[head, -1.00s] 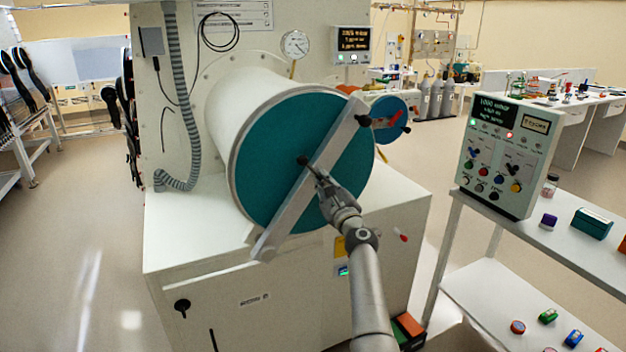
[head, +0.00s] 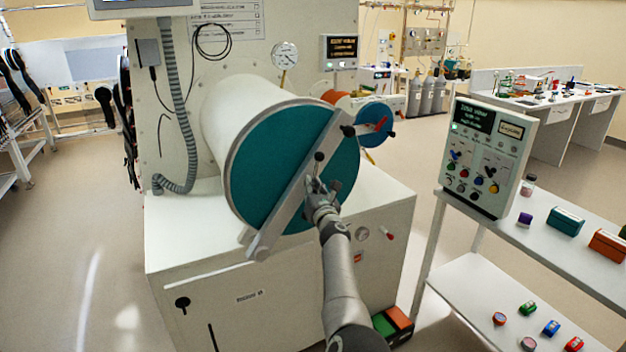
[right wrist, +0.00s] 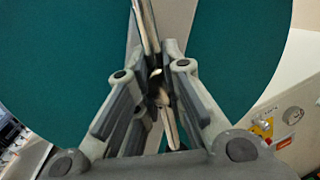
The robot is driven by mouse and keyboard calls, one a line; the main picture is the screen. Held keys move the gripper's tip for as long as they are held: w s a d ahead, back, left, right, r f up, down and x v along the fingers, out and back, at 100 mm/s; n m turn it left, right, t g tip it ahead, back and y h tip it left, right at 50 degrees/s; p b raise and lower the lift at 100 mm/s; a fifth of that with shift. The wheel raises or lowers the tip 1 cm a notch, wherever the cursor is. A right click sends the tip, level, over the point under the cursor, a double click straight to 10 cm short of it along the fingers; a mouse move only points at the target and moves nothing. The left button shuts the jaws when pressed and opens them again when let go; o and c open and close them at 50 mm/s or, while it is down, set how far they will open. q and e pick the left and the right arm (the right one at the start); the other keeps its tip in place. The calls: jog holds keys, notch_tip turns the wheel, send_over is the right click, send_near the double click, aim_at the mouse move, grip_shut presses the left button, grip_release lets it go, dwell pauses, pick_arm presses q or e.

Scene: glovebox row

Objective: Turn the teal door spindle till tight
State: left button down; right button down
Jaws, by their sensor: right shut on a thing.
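The large round teal door (head: 262,160) closes the white cylinder in the head view, with a pale bar (head: 285,198) across it diagonally. The spindle handle is at the bar's middle; its black knob (head: 319,156) stands just above my right gripper (head: 312,184). That gripper is shut on the spindle handle, in front of the bar. In the right wrist view the fingers (right wrist: 162,85) close around a thin metallic piece in front of the teal face; the fingers hide much of the spindle. My left gripper is not in view.
A smaller blue round door (head: 374,125) with a red handle is behind on the right. A control box (head: 487,155) stands on a white shelf (head: 545,240) at right with small boxes. Orange and green boxes (head: 392,322) sit low beside the cabinet. The floor at left is clear.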

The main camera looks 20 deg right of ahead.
jog(key=shift+m+g+p, duration=0.4)
jog(key=shift+m+p, duration=0.6)
jog(key=shift+p, duration=0.05)
jog(key=shift+f+m+p, duration=0.1)
jog(key=shift+m+p, duration=0.5)
jog(key=shift+m, duration=0.1)
jog(key=shift+a, duration=0.1)
jog(key=c, duration=1.5)
grip_release()
